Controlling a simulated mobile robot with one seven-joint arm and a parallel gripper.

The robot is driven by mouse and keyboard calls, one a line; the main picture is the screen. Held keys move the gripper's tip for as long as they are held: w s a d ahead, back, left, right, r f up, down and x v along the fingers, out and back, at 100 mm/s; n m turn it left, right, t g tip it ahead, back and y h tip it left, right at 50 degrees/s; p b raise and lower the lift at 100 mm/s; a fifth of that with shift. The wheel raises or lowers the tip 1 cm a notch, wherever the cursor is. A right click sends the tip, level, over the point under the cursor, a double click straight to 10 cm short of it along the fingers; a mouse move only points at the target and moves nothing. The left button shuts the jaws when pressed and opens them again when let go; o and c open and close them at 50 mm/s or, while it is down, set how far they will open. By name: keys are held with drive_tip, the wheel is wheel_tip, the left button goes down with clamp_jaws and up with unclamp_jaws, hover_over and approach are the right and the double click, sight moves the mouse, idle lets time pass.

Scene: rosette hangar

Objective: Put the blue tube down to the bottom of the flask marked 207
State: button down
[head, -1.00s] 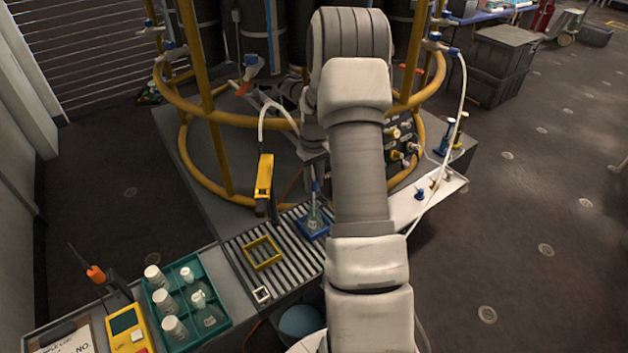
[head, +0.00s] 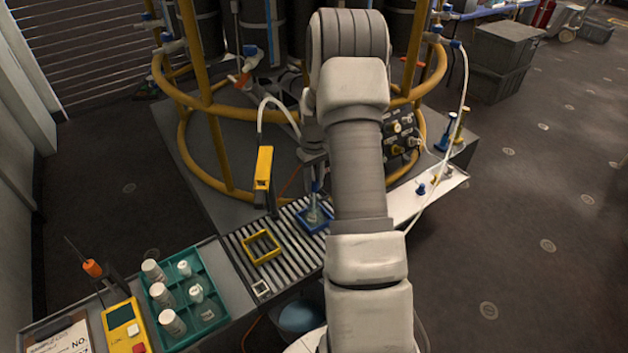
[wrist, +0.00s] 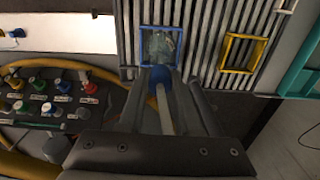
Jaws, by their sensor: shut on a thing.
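A clear flask (head: 314,215) stands inside a blue square frame (head: 326,229) on the slatted rack. Its marking is not legible. The blue tube (head: 316,187) is upright at the flask's mouth; how deep it reaches is unclear. My gripper (head: 315,165) is above the flask, partly hidden by my arm. In the wrist view my gripper (wrist: 165,95) is shut on the tube, with the tube's blue end (wrist: 160,76) and pale shaft between the fingers. The flask shows beyond that end in the wrist view (wrist: 160,45), inside the blue frame.
A yellow frame (head: 262,247) and a small white frame (head: 261,289) are on the slatted rack (head: 290,250). A teal tray (head: 212,318) with several white-capped bottles is at left. A yellow hanging device (head: 263,170) and yellow ring rails (head: 222,160) stand close to my gripper.

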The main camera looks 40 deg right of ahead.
drive_tip(key=shift+f, duration=0.6)
drive_tip(key=shift+b, duration=0.3)
drive_tip(key=shift+f, duration=0.3)
unclamp_jaws()
drive_tip(key=shift+r, duration=0.15)
drive_tip(key=shift+r+p, duration=1.75)
drive_tip(key=shift+r, duration=1.15)
